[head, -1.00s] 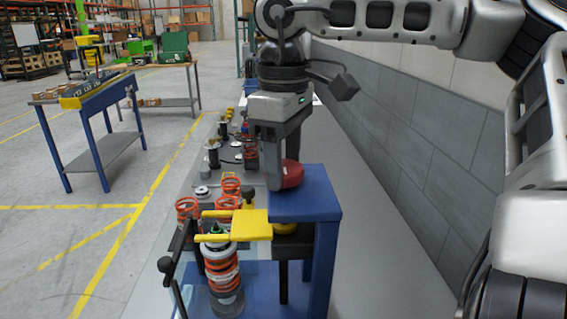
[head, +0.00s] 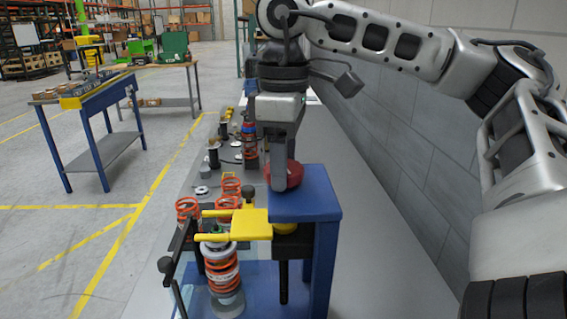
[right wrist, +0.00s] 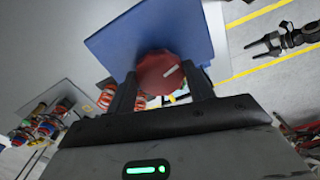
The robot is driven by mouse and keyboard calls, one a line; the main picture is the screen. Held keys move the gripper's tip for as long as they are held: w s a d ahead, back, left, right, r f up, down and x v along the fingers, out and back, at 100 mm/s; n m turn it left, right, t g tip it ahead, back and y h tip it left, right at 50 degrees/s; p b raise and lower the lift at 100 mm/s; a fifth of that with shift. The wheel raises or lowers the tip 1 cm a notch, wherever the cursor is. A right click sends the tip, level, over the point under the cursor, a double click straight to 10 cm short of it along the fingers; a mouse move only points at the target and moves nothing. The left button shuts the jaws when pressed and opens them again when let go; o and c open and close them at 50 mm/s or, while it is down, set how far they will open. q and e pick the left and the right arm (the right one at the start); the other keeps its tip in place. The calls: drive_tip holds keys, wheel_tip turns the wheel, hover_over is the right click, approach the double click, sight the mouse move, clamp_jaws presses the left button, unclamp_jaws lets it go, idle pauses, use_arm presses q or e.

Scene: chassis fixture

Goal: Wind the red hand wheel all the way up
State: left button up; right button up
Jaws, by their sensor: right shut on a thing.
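The red hand wheel (head: 294,174) sits on top of the blue fixture (head: 310,195) in the head view. My right gripper (head: 280,180) points down from above and is shut on the wheel. In the right wrist view the wheel (right wrist: 160,73), with a pale stripe, sits between the two dark fingers (right wrist: 163,90). A yellow fork (head: 250,223) stands out from the fixture over an orange spring strut (head: 222,268). My left gripper is out of the head view; a dark two-fingered gripper at the right of the right wrist view looks like it (right wrist: 262,45), fingers apart.
Loose orange springs (head: 187,207) and other strut parts (head: 213,155) stand on the grey bench left of and behind the fixture. A grey tiled wall (head: 400,150) runs close along the right. A blue-legged table (head: 85,110) stands apart at the left.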

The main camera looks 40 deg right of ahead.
drive_tip(key=shift+f, duration=0.1)
drive_tip(key=o, duration=0.9)
drive_tip(key=m, duration=0.5)
drive_tip(key=m+b, duration=0.1)
drive_tip(key=m, duration=0.7)
drive_tip(key=m+b, duration=0.1)
drive_tip(key=m, duration=0.4)
